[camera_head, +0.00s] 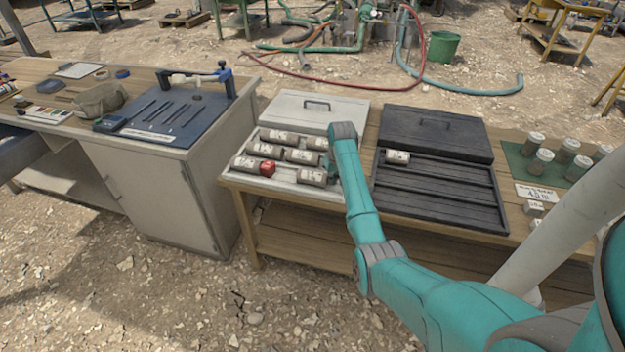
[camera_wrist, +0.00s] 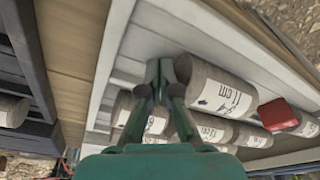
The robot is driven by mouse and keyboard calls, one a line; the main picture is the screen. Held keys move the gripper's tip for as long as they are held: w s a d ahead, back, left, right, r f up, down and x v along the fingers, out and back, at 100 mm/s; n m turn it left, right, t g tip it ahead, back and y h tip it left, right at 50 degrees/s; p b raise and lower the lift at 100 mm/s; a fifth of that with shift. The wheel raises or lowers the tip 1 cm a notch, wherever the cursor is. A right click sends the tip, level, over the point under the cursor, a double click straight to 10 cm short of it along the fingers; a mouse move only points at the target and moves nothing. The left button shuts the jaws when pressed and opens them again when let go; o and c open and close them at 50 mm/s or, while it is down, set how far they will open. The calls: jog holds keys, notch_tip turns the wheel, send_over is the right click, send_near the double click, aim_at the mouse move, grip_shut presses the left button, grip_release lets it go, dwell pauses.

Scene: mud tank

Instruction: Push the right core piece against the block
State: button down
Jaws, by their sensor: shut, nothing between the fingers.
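The red block (camera_head: 267,168) stands in the front row of the white core tray (camera_head: 225,177), and also shows in the wrist view (camera_wrist: 278,115). The right core piece (camera_head: 312,177), a grey labelled cylinder, lies to its right in the same row, with a gap between them in the head view. It also shows in the wrist view (camera_wrist: 218,90). The left core piece (camera_head: 246,163) lies at the block's left side. My gripper (camera_wrist: 161,70) is shut and empty, low in the tray beside the right core piece's outer end. I cannot tell whether it touches.
Several more cores (camera_head: 299,156) lie in the rows behind. A black tray (camera_head: 440,190) with one core piece (camera_head: 397,157) stands to the right. Sample jars (camera_head: 541,160) stand on a green mat farther right. The tray's raised rim is close to my gripper.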

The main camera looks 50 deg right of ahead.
aim_at(315, 172)
jog(key=shift+w+a, duration=0.6)
jog(key=shift+w, duration=0.85)
jog(key=shift+w+a, duration=0.6)
jog(key=shift+w, duration=0.9)
jog(key=shift+w+a, duration=0.6)
jog(key=shift+w, duration=0.85)
jog(key=shift+s+d+r, duration=0.3)
jog(key=shift+s+r, duration=0.2)
jog(key=shift+s, duration=0.2)
jog(key=shift+s+d+r, duration=0.25)
jog(key=shift+s+r, duration=0.25)
jog(key=shift+s, duration=0.2)
jog(key=shift+r, duration=4)
jog(key=shift+s, duration=0.1)
